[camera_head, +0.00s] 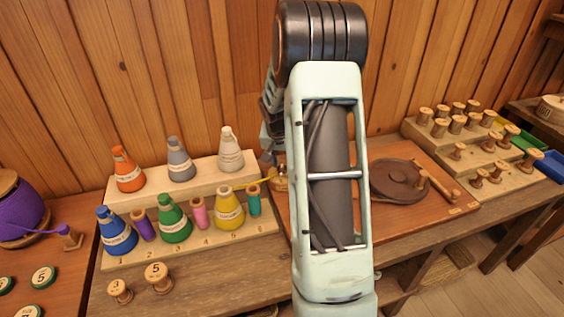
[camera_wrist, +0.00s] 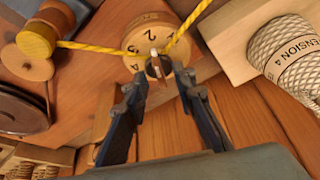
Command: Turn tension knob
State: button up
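The tension knob (camera_wrist: 157,68) is a round wooden dial with a dark pointer bar and a small white mark. In the head view, a small part of the wooden tension fitting (camera_head: 281,181) shows left of my arm. My gripper (camera_wrist: 160,78) has its two dark fingers apart, one on each side of the pointer bar. A gap seems to remain at each side; contact cannot be told. My arm hides most of the gripper in the head view. A cone (camera_wrist: 290,58) labelled TENSION 4 stands at right.
Yellow thread (camera_wrist: 95,48) runs across the knob's post from a yellow spool (camera_wrist: 38,40). Several coloured cones, including a yellow one (camera_head: 229,212), stand on the stepped wooden rack (camera_head: 190,245) left of my arm. A dark round winder (camera_head: 394,183) sits to the right.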

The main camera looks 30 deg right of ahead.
jog(key=shift+w+d+f, duration=0.1)
jog(key=shift+f, duration=0.2)
jog(key=shift+c, duration=0.4)
grip_shut()
jog(key=shift+d+n, duration=0.1)
jog(key=shift+n, duration=0.2)
jog(key=n+p, duration=0.1)
jog(key=n, duration=0.1)
jog(key=n+t+y+p, duration=0.1)
jog(key=n+p, duration=0.1)
jog(key=shift+d+r+y+p, duration=0.15)
jog(key=shift+d+y+p, duration=0.05)
jog(key=shift+y+p, duration=0.1)
jog(key=shift+d+n+y+p, duration=0.1)
jog(key=shift+n+y+p, duration=0.45)
jog(key=shift+n, duration=0.75)
jog(key=shift+d+n+y+p, duration=0.1)
jog(key=shift+n+y+p, duration=0.45)
jog(key=shift+n, duration=0.75)
